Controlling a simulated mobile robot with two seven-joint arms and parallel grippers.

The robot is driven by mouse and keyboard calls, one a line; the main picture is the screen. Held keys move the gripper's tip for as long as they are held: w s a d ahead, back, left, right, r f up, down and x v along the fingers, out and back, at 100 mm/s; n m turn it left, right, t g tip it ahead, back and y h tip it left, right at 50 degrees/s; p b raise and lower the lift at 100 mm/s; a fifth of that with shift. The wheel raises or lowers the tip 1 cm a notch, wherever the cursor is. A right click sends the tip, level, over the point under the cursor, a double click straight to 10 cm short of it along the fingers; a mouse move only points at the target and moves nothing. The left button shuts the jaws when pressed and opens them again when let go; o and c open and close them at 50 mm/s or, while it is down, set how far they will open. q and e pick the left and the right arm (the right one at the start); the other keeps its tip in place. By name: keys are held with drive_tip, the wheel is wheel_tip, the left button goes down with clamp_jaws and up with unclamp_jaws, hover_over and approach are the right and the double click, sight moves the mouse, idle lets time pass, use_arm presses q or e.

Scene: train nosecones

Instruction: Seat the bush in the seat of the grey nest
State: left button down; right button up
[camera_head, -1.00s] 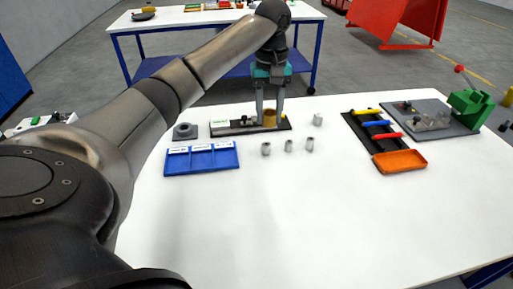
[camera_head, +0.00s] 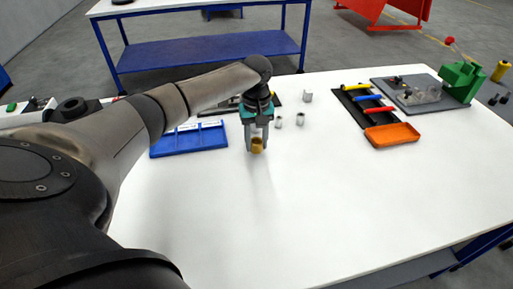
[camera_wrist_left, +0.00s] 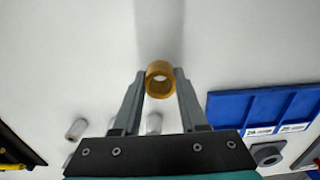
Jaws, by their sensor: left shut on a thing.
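The bush is a short brass-coloured ring (camera_head: 257,146). My left gripper (camera_head: 257,139) is shut on it, above the white table and in front of the grey cylinders. In the left wrist view the bush (camera_wrist_left: 160,92) sits between the two fingertips (camera_wrist_left: 161,74), its bore facing the camera. The grey nest (camera_wrist_left: 267,154), a dark grey block with a round recess, lies beside the blue tray at the lower right of the left wrist view. In the head view my left arm hides the nest. My right gripper is not in view.
A blue compartment tray (camera_head: 188,141) stands left of the gripper. Small grey cylinders (camera_head: 300,119) stand behind it. A black rack (camera_head: 355,103) with coloured handles, an orange tray (camera_head: 392,136) and a green fixture (camera_head: 463,82) are at the right. The table's front is clear.

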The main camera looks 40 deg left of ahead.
use_arm(q)
drive_tip(key=shift+f, duration=0.85)
drive_tip(key=shift+f, duration=0.1)
drive_tip(key=shift+c, duration=2.2)
unclamp_jaws()
